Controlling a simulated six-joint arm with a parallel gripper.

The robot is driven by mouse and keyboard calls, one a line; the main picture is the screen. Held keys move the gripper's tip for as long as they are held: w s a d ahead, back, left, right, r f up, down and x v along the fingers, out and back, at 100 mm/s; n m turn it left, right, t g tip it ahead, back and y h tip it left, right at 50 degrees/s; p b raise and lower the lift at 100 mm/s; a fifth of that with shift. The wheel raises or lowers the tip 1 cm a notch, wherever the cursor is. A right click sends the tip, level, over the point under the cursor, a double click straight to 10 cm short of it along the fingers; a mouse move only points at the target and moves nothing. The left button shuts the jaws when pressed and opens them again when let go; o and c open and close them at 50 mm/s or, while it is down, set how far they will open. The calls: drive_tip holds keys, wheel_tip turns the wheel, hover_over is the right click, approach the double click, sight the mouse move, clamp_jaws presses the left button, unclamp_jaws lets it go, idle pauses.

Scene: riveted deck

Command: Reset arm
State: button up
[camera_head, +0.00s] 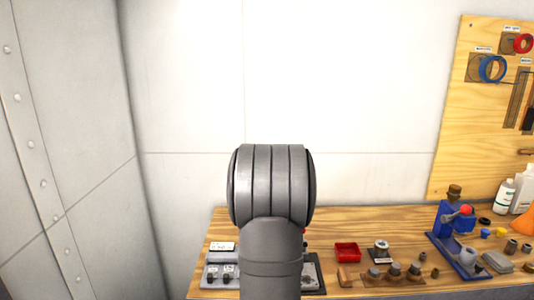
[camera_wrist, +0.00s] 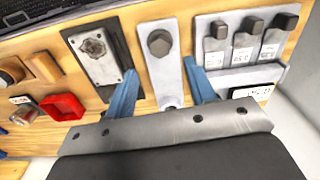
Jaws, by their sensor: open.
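My gripper (camera_wrist: 160,70) shows in the wrist view as two blue fingers set wide apart, with nothing held between them. A light grey plate with a dark round knob (camera_wrist: 160,44) lies beyond and between the fingers. I cannot tell how far the fingertips are from it. In the head view my grey arm stands in the middle and hides part of the bench; the fingers do not show there.
The wooden bench (camera_head: 330,222) bears a red tray (camera_head: 347,252), a row of knobs on a board and a blue vise-like tool (camera_head: 455,235). A dark-framed metal plate (camera_wrist: 97,52) and a switch panel (camera_wrist: 240,45) flank the knob plate. A pegboard (camera_head: 455,120) hangs at right.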

wheel_tip(320, 180, up, 10)
drive_tip(key=r, duration=0.1)
wheel_tip(320, 180, down, 18)
drive_tip(key=shift+f, duration=0.1)
drive_tip(key=shift+r+m, duration=0.2)
drive_tip(key=shift+m, duration=0.3)
drive_tip(key=shift+r+m, duration=0.15)
drive_tip(key=shift+m, duration=0.95)
wheel_tip(320, 180, up, 17)
drive_tip(key=n, duration=0.9)
